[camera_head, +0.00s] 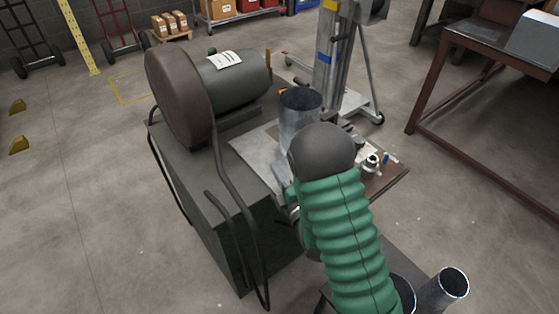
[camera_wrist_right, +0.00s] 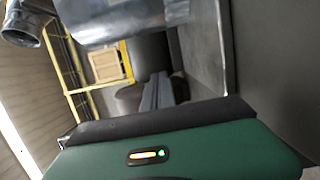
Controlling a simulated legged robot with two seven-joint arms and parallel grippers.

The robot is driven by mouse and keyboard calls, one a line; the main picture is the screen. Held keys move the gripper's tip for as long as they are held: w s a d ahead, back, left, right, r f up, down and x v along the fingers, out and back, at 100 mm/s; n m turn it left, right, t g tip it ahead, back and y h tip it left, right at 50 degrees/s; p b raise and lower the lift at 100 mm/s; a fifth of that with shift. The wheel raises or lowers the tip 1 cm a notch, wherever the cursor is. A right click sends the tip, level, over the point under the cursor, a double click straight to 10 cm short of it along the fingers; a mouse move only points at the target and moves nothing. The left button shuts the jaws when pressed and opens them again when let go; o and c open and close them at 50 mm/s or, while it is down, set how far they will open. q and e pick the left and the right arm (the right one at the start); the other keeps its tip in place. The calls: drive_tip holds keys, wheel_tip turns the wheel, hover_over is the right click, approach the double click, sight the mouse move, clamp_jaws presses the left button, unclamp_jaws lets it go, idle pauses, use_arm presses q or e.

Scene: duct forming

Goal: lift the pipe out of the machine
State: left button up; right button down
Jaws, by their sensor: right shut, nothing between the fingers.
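The pipe (camera_head: 299,122) is a grey sheet-metal cylinder. It stands upright on the machine (camera_head: 185,165), beside its dark drum and motor, with its open end up. My right arm in its green sleeve reaches up from the bottom and hides part of the pipe's lower right side. In the right wrist view, my right gripper (camera_wrist_right: 160,92) shows as two grey fingers close together, shut and empty. A shiny curved metal surface (camera_wrist_right: 120,18), probably the pipe, is beyond the fingers at the top. In the head view the right fingers are hidden behind my arm. My left gripper is not in view.
A small board (camera_head: 388,180) with small items, including a white roll (camera_head: 372,160), is right of the pipe. A metal lift stand (camera_head: 330,60) rises behind. Another pipe (camera_head: 443,289) stands at bottom right. A brown table (camera_head: 480,40) is at the right; floor between is clear.

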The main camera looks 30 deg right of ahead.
drive_tip(key=shift+w+d+f+b, duration=0.4)
drive_tip(key=shift+w+f+b, duration=0.15)
drive_tip(key=shift+b, duration=0.3)
drive_tip(key=w, duration=0.1)
drive_tip(key=w+d, duration=0.1)
drive_tip(key=w, duration=0.1)
drive_tip(key=w+d, duration=0.1)
drive_tip(key=w, duration=0.1)
drive_tip(key=shift+w+d+r+p, duration=0.15)
drive_tip(key=shift+d+r+p, duration=0.05)
drive_tip(key=shift+p, duration=0.2)
drive_tip(key=shift+d, duration=0.7)
drive_tip(key=shift+d+r, duration=0.25)
drive_tip(key=shift+d, duration=0.35)
drive_tip(key=shift+d+f, duration=0.2)
drive_tip(key=shift+d, duration=0.3)
drive_tip(key=shift+d+b, duration=0.55)
drive_tip(key=shift+d, duration=0.1)
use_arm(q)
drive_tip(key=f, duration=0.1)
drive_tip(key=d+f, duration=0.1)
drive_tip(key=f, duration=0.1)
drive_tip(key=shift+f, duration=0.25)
use_arm(e)
drive_tip(key=shift+w+r, duration=0.1)
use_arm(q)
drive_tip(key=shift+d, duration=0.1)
